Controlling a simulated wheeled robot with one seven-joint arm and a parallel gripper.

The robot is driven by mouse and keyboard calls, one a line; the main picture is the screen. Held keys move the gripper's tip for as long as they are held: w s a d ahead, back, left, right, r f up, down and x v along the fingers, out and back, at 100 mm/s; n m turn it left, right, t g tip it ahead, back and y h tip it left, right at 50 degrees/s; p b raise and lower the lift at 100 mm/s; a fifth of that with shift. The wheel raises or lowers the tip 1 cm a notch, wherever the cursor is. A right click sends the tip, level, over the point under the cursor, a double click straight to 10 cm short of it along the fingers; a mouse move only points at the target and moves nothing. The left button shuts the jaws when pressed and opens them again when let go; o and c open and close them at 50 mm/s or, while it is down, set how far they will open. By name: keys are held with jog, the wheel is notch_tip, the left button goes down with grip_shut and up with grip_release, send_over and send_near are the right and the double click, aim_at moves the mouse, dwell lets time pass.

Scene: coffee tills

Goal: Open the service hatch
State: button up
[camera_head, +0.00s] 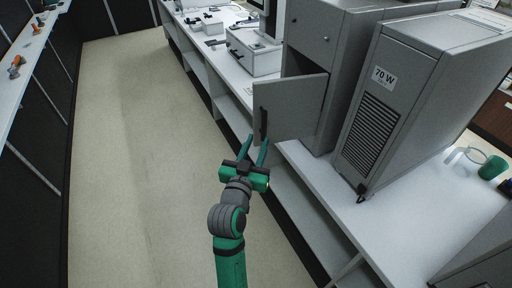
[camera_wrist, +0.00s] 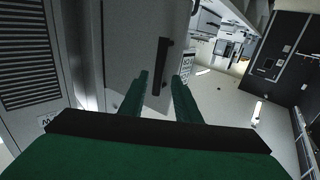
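The service hatch (camera_head: 288,106) is a grey door on the lower front of a tall grey cabinet (camera_head: 322,60). It stands partly open, swung out over the aisle side of the counter. Its dark vertical handle (camera_head: 263,125) is near the door's free edge; the handle also shows in the wrist view (camera_wrist: 160,66). My gripper (camera_head: 255,150) is just in front of and below the handle, with its green fingers apart. In the wrist view the fingers (camera_wrist: 163,96) are open, with the handle's lower end showing between and beyond their tips. Nothing is held.
A grey vented unit marked "70 W" (camera_head: 408,90) stands right of the cabinet on the white counter (camera_head: 400,225). A glass jug (camera_head: 465,158) and a green cup (camera_head: 492,168) are further right. A grey box (camera_head: 255,55) stands behind the hatch. The aisle floor (camera_head: 130,150) is clear.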

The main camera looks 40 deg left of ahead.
aim_at(263, 129)
jog(key=x, duration=0.6)
jog(key=shift+w, duration=0.3)
jog(key=shift+w+a, duration=0.15)
jog(key=shift+c, duration=1.2)
grip_shut()
jog(key=shift+s+d, duration=0.3)
jog(key=shift+d, duration=0.4)
jog(key=shift+s+d, duration=0.25)
jog(key=shift+d, duration=0.45)
jog(key=shift+s+d, duration=0.3)
jog(key=shift+d, duration=0.4)
jog(key=shift+o, duration=2.1)
grip_release()
jog(key=v, duration=1)
jog(key=shift+s+d, duration=0.2)
jog(key=shift+s, duration=0.2)
